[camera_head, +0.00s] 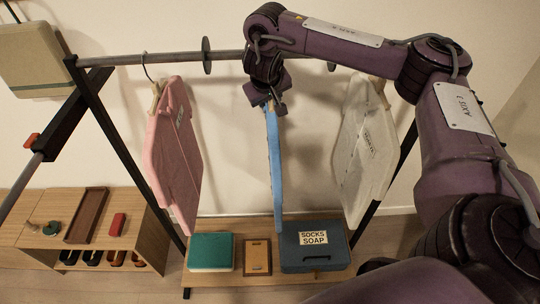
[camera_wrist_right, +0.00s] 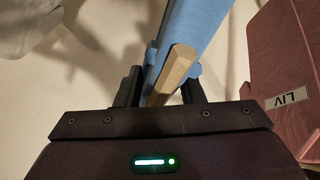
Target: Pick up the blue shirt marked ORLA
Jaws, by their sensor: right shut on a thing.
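The blue shirt (camera_head: 274,170) hangs edge-on below the rail in the head view, between a pink and a white shirt. Its name tag does not show. My right gripper (camera_head: 267,99) is at its top, under the rail. In the right wrist view my right gripper (camera_wrist_right: 162,90) is shut on the wooden hanger (camera_wrist_right: 174,70) of the blue shirt (camera_wrist_right: 198,28). The hanger's hook is hidden, so I cannot tell whether it still rests on the rail. My left gripper is not in view.
The pink shirt (camera_head: 172,155), tagged LIV in the wrist view, hangs left. The white shirt (camera_head: 364,150) hangs right. The rail (camera_head: 180,57) carries a round disc (camera_head: 206,56). Below, a bench (camera_head: 212,278) holds a green box (camera_head: 211,252), a wooden frame (camera_head: 257,257) and a blue SOCKS SOAP box (camera_head: 299,258).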

